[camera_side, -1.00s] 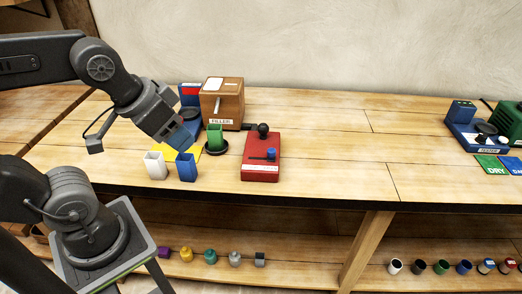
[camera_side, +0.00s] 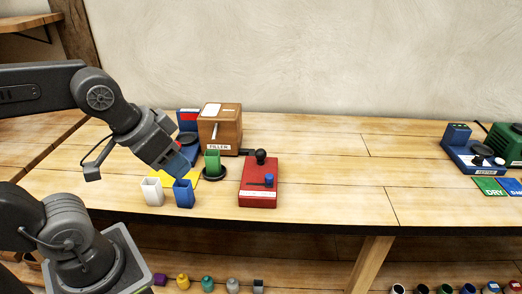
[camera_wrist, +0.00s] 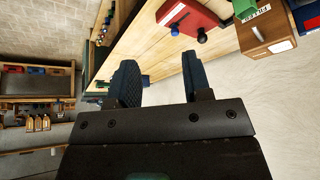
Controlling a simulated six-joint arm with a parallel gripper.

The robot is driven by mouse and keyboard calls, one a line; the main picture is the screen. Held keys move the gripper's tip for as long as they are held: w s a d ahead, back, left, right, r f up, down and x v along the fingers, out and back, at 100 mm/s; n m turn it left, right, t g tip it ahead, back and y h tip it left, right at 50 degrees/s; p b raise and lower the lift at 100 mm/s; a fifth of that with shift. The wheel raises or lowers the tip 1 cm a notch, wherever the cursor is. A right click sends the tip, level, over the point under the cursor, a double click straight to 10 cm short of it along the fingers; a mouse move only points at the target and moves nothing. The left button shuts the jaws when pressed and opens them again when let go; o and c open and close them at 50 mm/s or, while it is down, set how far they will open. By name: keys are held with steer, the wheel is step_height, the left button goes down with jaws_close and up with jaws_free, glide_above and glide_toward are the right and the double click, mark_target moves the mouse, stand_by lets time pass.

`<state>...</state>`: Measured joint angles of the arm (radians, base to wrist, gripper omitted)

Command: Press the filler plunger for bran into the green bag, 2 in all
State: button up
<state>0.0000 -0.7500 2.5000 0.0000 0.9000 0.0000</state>
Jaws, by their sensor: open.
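The wooden filler box (camera_side: 220,130), labelled FILLER, stands at the back left of the bench with a pale lever on its front. The green bag (camera_side: 212,161) stands upright on a round black dish in front of it. A red unit (camera_side: 259,183) with a black ball knob (camera_side: 261,157) and a blue slider is to the right; I cannot tell which control is for bran. My gripper (camera_side: 184,166) is open and empty, left of the green bag. In the wrist view, the filler box (camera_wrist: 266,27), green bag (camera_wrist: 246,8) and red unit (camera_wrist: 185,16) lie beyond my fingers (camera_wrist: 161,75).
A blue tester (camera_side: 470,148) is far right. The middle bench is clear.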

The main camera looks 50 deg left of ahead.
jaws_close()
stand_by(1.4)
